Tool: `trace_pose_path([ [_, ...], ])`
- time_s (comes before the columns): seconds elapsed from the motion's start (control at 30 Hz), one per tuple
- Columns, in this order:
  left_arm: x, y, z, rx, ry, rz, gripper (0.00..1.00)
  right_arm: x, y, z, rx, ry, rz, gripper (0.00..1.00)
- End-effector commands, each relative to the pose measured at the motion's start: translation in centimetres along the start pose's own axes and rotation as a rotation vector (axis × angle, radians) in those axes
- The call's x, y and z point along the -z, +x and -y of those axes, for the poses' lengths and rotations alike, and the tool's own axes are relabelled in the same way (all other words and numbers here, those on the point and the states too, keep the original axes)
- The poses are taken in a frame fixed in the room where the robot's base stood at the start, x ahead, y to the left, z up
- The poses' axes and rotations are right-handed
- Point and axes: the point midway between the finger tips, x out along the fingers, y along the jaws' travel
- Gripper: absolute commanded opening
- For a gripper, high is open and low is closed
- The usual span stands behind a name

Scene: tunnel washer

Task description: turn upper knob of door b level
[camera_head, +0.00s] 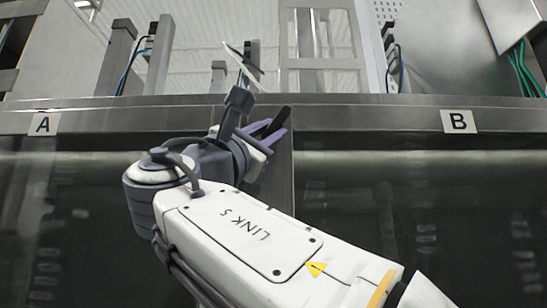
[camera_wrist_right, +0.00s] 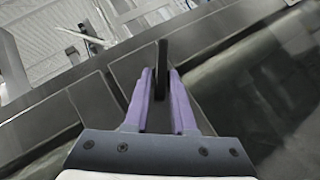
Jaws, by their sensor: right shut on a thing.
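A black knob (camera_head: 281,117) sits near the top of the grey post between the panels labelled A and B. In the head view it slants up to the right. My right gripper (camera_head: 268,130) has purple fingers, and they are shut on the knob. In the right wrist view the black knob (camera_wrist_right: 162,62) stands upright in the picture between the fingertips of the gripper (camera_wrist_right: 161,80). The knob's base is hidden by the fingers. Door b (camera_head: 420,220) is the dark glossy panel under the B label (camera_head: 459,121). My left gripper is not in view.
A metal rail (camera_head: 370,118) runs across above the dark panels, with an A label (camera_head: 43,124) at the left. Posts, cables and a white frame (camera_head: 320,45) stand behind it. The dark panel faces beside my right arm look clear.

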Motion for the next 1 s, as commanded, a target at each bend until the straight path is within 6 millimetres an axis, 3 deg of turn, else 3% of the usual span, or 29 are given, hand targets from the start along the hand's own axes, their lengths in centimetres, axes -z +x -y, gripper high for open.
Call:
trace_pose_path([
  [0.37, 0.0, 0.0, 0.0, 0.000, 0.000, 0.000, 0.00, 0.0, 0.0, 0.0, 0.002, 0.004, -0.001, 0.00],
  [0.4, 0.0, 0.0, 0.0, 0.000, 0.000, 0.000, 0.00, 0.0, 0.0, 0.0, 0.002, 0.004, -0.001, 0.35],
  [0.43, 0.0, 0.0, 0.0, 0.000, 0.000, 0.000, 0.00, 0.0, 0.0, 0.0, 0.002, 0.004, -0.001, 0.45],
  [0.77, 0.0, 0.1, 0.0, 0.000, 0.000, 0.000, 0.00, 0.0, -0.2, 0.0, 0.002, 0.004, 0.000, 0.45],
  [1.0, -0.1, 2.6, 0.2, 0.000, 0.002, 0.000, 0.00, 0.4, -3.6, 0.3, 0.000, 0.007, -0.002, 0.45],
])
